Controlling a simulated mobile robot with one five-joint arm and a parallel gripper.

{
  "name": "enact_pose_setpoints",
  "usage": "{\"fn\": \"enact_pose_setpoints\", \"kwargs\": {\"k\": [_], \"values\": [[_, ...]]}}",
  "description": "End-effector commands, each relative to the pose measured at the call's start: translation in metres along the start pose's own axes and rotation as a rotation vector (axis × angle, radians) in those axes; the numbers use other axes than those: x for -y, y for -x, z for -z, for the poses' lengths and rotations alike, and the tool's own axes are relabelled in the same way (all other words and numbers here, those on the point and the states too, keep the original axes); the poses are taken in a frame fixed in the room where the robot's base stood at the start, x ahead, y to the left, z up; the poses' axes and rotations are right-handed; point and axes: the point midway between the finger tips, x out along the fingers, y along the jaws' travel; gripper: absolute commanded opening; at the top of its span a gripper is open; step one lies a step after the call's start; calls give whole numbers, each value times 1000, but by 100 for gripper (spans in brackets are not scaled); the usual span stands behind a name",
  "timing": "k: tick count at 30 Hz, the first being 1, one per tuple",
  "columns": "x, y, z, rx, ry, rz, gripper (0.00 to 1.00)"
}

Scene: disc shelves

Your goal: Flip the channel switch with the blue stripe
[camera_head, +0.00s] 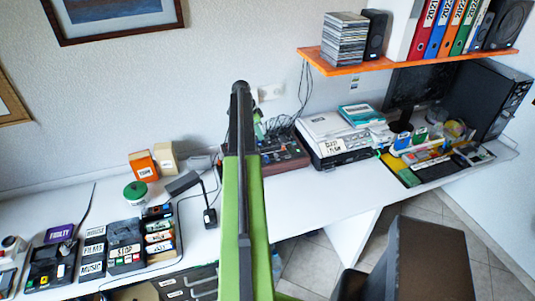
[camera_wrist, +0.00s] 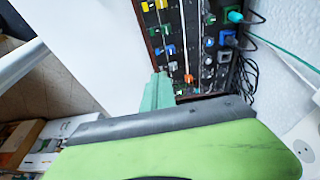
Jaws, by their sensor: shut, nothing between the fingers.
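The mixer (camera_wrist: 184,40), a dark panel with wooden side edges, stands upper middle in the wrist view. Its left part carries small switches or caps in yellow, white, green and blue; a blue-marked one (camera_wrist: 169,50) is low in that group. Whether it is the channel switch with the blue stripe, I cannot tell. My gripper (camera_wrist: 160,76), with teal fingers, is shut and empty at the mixer's lower left edge, close to the blue-marked piece; contact cannot be told. In the head view the mixer (camera_head: 290,158) is partly hidden behind my green arm.
Cables and plugs (camera_wrist: 236,40) crowd the mixer's right side in the wrist view. In the head view a printer (camera_head: 335,138) stands right of the mixer, and an orange shelf (camera_head: 365,66) hangs above. White desk (camera_head: 330,190) is free in front.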

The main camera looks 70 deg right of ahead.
Motion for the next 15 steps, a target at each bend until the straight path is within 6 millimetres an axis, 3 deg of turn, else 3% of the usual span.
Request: {"fn": "enact_pose_setpoints", "kwargs": {"k": [8,15], "values": [[-1,-12,3,-1,-11,-1,0],[0,-53,1,0,-10,-1,0]]}}
